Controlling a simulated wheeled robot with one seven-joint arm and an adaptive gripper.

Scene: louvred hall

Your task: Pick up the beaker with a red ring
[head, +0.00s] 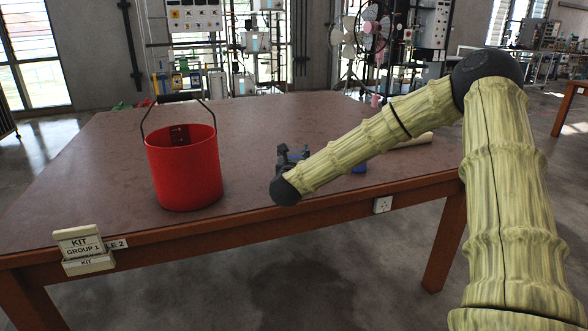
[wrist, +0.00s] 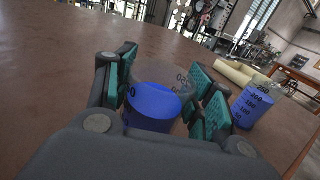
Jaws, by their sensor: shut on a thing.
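My gripper (wrist: 163,88) is shut around a clear beaker (wrist: 153,106) that holds blue liquid, with a green pad on each side of it. Dark markings show on its wall. No red ring shows on the part of it that I see; its lower part is hidden by the gripper. The beaker looks upright, and I cannot tell whether its base touches the table. A second beaker (wrist: 250,105) with blue liquid and dark markings stands to the right, apart from the gripper. In the head view my gripper (head: 290,157) is low over the table, mostly hidden behind my arm.
A red bucket (head: 183,165) with a raised handle stands on the brown table (head: 250,120), left of my gripper. Pale rods (wrist: 243,74) lie behind the second beaker. Kit label blocks (head: 82,245) sit at the front left edge. The table's back middle is clear.

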